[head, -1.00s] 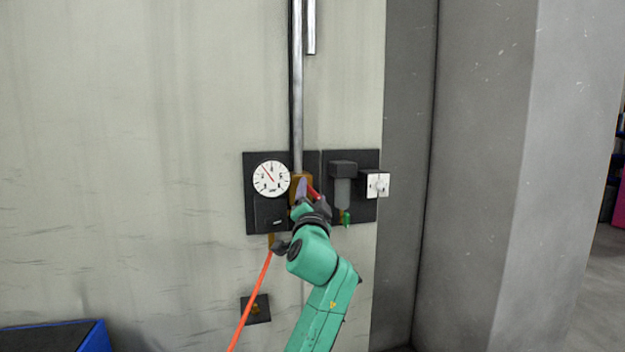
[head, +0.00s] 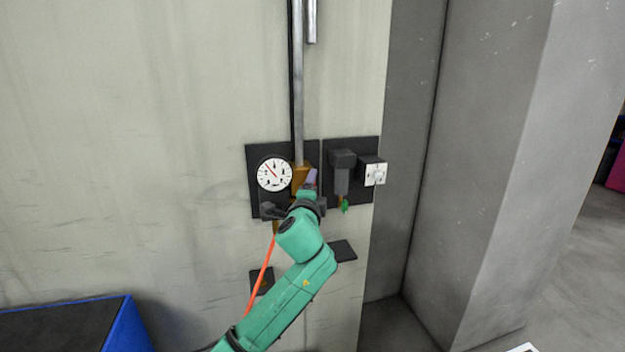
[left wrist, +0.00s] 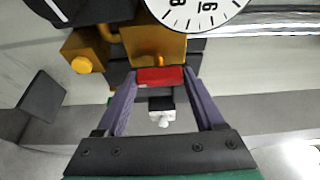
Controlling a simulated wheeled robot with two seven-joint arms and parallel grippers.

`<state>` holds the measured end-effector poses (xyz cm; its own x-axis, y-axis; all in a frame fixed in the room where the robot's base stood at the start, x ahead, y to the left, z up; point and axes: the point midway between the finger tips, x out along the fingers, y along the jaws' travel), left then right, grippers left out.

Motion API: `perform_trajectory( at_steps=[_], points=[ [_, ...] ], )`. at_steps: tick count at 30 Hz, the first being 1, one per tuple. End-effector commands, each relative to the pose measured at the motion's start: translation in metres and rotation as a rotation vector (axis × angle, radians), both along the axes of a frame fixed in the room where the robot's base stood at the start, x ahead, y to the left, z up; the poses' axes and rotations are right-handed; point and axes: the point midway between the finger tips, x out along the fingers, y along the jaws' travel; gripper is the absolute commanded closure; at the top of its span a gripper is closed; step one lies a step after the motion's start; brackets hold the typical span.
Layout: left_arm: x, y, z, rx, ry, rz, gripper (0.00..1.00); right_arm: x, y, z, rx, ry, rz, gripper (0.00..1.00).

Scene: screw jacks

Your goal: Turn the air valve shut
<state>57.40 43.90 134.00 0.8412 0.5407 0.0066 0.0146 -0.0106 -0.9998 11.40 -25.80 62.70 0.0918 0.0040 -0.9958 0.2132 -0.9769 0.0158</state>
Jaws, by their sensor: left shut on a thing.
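The air valve has a brass body (head: 301,180) at the foot of a vertical metal pipe on the wall. Its red handle (left wrist: 160,77) shows in the left wrist view, just in front of the brass body (left wrist: 155,42). My left gripper (head: 311,180) is at the valve, with its purple fingers shut on the handle, one on each side; these fingers also show in the left wrist view (left wrist: 160,80). In the head view the handle is hidden behind my gripper. My right gripper is not in view.
A round white gauge (head: 274,174) sits left of the valve. A grey cylindrical unit (head: 342,172) with a green tip and a white-faced box (head: 375,174) are on the right. An orange hose (head: 262,275) hangs below. A blue-edged surface (head: 128,322) stands lower left.

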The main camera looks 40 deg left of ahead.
Motion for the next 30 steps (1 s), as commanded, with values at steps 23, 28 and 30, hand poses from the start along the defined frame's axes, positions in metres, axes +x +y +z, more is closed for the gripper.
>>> perform_trajectory(
  at_steps=[23,28,30],
  points=[
    [0.0003,-0.0003,-0.0019,0.018,0.031,0.000,0.00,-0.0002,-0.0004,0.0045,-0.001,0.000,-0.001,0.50],
    [-0.0018,-0.0016,-0.0020,0.019,0.029,0.000,0.00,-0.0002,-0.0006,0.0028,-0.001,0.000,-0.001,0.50],
    [-0.0070,-0.0052,-0.0027,0.019,0.026,-0.001,0.00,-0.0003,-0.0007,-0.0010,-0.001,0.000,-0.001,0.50]
  ],
)
